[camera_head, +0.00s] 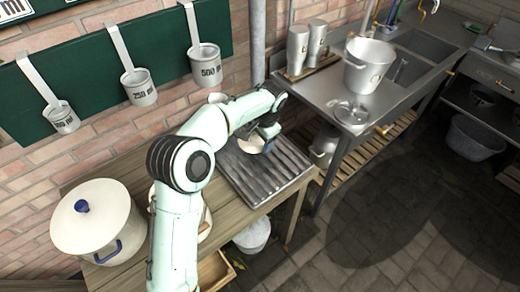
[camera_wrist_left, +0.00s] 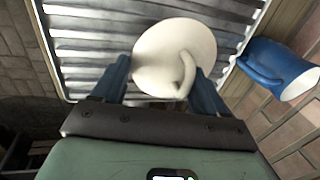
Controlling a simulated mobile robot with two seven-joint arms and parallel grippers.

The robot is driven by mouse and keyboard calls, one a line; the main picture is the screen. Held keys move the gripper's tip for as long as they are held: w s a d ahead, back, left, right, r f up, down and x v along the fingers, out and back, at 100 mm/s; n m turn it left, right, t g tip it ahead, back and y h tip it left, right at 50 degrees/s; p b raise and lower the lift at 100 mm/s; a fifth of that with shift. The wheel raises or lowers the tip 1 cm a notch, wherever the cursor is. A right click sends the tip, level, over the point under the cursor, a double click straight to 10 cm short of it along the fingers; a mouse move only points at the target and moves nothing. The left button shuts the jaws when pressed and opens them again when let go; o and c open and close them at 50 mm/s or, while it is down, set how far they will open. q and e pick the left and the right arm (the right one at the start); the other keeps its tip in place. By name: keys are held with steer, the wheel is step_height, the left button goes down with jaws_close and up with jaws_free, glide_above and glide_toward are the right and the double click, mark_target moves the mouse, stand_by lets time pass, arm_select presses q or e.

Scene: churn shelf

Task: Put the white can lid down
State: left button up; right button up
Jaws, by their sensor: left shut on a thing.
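The white can lid (camera_head: 250,146) is a round disc with a loop handle. It is at the far part of the ribbed metal draining tray (camera_head: 262,182). In the left wrist view the lid (camera_wrist_left: 165,52) is between the blue fingers of my left gripper (camera_wrist_left: 165,88), with its handle towards me. My left gripper (camera_head: 268,131) is shut on the lid, over the tray. I cannot tell whether the lid touches the ribs. The arm hides part of the bench in the head view. My right gripper is not in view.
A blue mug (camera_wrist_left: 272,68) lies beside the tray near the brick wall. A large cream pot (camera_head: 95,222) with a blue-knobbed lid stands at the bench's left end. A metal sink counter (camera_head: 330,92) holding a pot (camera_head: 368,68) is to the right. The tray's near ribs are bare.

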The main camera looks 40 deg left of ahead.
mark_target(261, 144)
arm_select(q)
steer(key=shift+d+x, duration=0.25)
steer(key=shift+x, duration=0.9)
steer(key=shift+d+x, duration=0.25)
steer(key=shift+x, duration=0.95)
steer(key=shift+s+f+b, duration=0.1)
steer(key=shift+f+b, duration=0.05)
steer(key=shift+b, duration=0.15)
steer(key=o, duration=1.1)
steer(key=shift+f, duration=0.1)
steer(key=p+v, duration=0.1)
steer(key=v, duration=1.1)
steer(key=shift+p, duration=0.3)
steer(key=shift+s, duration=0.1)
